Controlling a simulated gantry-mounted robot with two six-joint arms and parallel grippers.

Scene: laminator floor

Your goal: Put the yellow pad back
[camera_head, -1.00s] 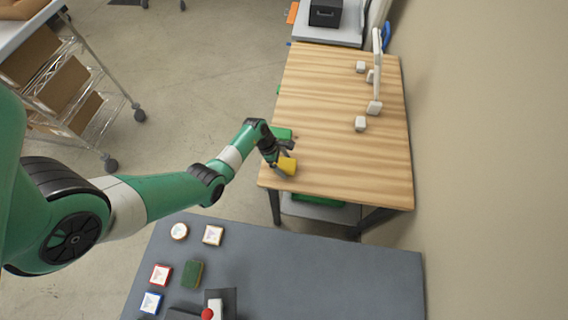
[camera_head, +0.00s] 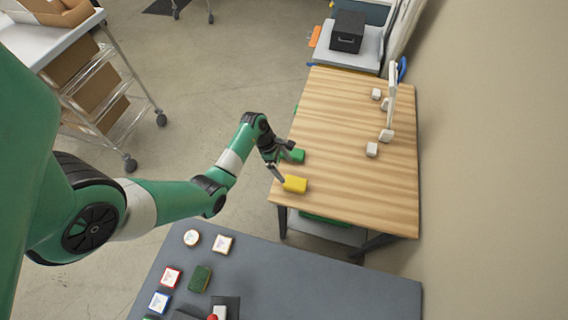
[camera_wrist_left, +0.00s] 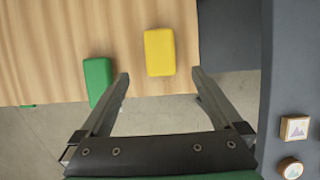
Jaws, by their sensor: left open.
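The yellow pad (camera_head: 295,184) lies on the wooden table (camera_head: 350,150) near its front left corner. In the left wrist view the yellow pad (camera_wrist_left: 159,52) lies ahead of the open jaws, between their lines and nearer the right finger. My left gripper (camera_head: 279,164) is open and empty at the table's left edge, beside the pad. The jaws (camera_wrist_left: 160,85) also show open in the left wrist view. A green pad (camera_head: 294,156) lies on the table just behind the yellow one; the left finger partly overlaps it in the wrist view (camera_wrist_left: 97,78). My right gripper is not in view.
A grey table (camera_head: 320,275) in front holds a dark green pad (camera_head: 200,279), several small picture blocks, and a device with a red knob (camera_head: 212,317). White blocks (camera_head: 372,149) stand at the wooden table's right side. A wire cart (camera_head: 105,85) stands at left.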

